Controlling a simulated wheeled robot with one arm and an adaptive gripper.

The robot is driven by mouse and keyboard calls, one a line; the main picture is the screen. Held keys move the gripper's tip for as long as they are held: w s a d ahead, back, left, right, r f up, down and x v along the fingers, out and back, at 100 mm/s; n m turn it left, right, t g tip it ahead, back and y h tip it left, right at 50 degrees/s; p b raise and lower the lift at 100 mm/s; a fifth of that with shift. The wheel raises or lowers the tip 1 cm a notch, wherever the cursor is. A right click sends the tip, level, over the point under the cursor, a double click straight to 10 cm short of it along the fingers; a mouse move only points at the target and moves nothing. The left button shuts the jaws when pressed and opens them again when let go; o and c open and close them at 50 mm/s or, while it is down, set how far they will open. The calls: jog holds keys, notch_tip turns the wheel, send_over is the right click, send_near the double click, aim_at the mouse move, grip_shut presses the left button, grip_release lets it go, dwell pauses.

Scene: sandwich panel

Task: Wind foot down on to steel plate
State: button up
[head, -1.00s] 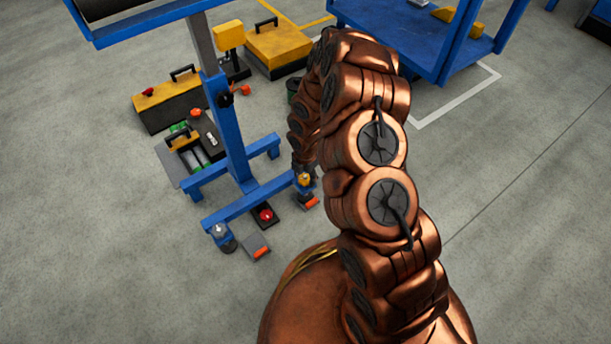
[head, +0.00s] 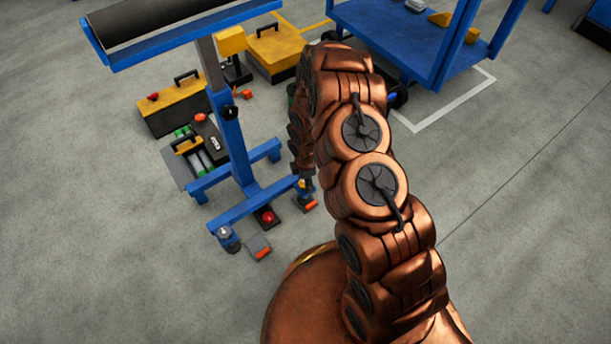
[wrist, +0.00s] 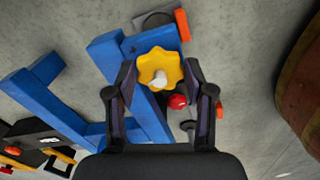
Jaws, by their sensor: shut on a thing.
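A blue stand (head: 233,140) has feet at the ends of its base. In the wrist view, a yellow lobed knob (wrist: 161,66) with a pale centre tops one foot, and my gripper (wrist: 160,76) is shut on it, one finger on each side. In the head view this foot is mostly hidden behind my arm, with a bit of its yellow knob (head: 303,184) showing. A grey steel plate with an orange edge (head: 308,205) lies by this foot; the wrist view cannot tell me whether they touch. Another foot (head: 227,237) stands at the left, near a second orange-edged plate (head: 257,247).
A dark pad with a red knob (head: 267,216) lies by the base beam. Yellow-black toolboxes (head: 172,104) and loose tools stand behind the stand. A blue cart (head: 395,35) stands at the back right.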

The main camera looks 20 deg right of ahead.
jog(key=m+p, duration=0.3)
jog(key=m, duration=0.1)
jog(key=shift+r+m, duration=0.15)
jog(key=shift+m, duration=0.15)
jog(key=m+p, duration=0.2)
jog(key=m, duration=0.1)
jog(key=shift+m, duration=0.4)
jog(key=m+p, duration=0.2)
jog(key=shift+m, duration=0.3)
jog(key=m+p, duration=0.2)
jog(key=shift+m, duration=0.3)
jog(key=shift+m+p, duration=1)
jog(key=shift+m, duration=0.4)
jog(key=o, duration=1.2)
jog(key=shift+c, duration=0.2)
